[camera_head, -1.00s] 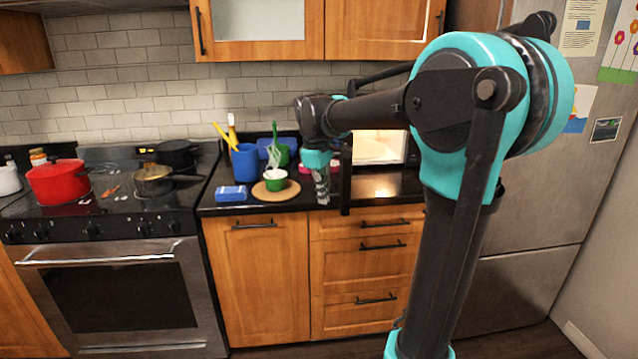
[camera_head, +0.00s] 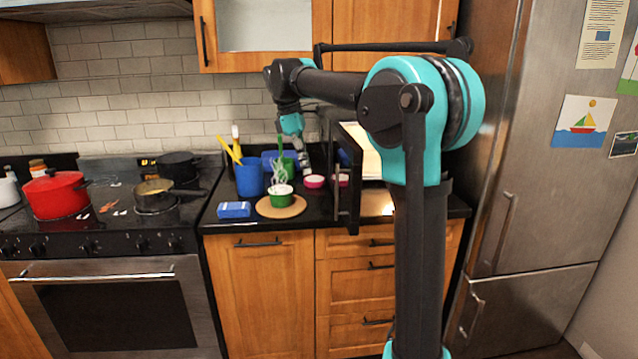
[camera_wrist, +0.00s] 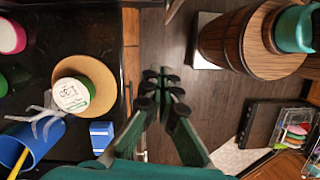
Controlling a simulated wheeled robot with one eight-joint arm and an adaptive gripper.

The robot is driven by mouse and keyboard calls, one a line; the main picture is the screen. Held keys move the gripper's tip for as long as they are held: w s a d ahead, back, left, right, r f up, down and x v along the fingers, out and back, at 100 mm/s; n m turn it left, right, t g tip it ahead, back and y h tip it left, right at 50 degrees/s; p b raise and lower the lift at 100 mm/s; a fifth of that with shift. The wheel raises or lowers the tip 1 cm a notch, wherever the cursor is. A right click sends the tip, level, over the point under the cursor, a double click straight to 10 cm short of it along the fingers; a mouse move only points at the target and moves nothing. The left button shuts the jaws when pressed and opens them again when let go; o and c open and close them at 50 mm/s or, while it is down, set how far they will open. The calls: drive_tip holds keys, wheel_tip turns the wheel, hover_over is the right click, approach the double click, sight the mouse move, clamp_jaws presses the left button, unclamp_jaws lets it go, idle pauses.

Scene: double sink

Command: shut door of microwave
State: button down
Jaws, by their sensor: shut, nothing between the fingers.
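The microwave (camera_head: 371,160) stands on the counter, partly hidden behind my arm, with its lit inside showing. Its dark door (camera_head: 347,185) stands open and juts toward the front of the counter, seen nearly edge-on. My gripper (camera_head: 304,166) points down over the counter to the left of the door, apart from it in the picture and further back than its front edge. The fingers are shut and empty; in the wrist view they show at the centre (camera_wrist: 160,88). The door cannot be made out in the wrist view.
The stove (camera_head: 110,240) is left; the fridge (camera_head: 540,190) is right.

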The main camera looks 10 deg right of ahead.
drive_tip(key=s+d+f, duration=0.1)
drive_tip(key=d+f, duration=0.5)
drive_tip(key=f, duration=0.3)
drive_tip(key=shift+s+d, duration=0.15)
drive_tip(key=shift+f, duration=0.1)
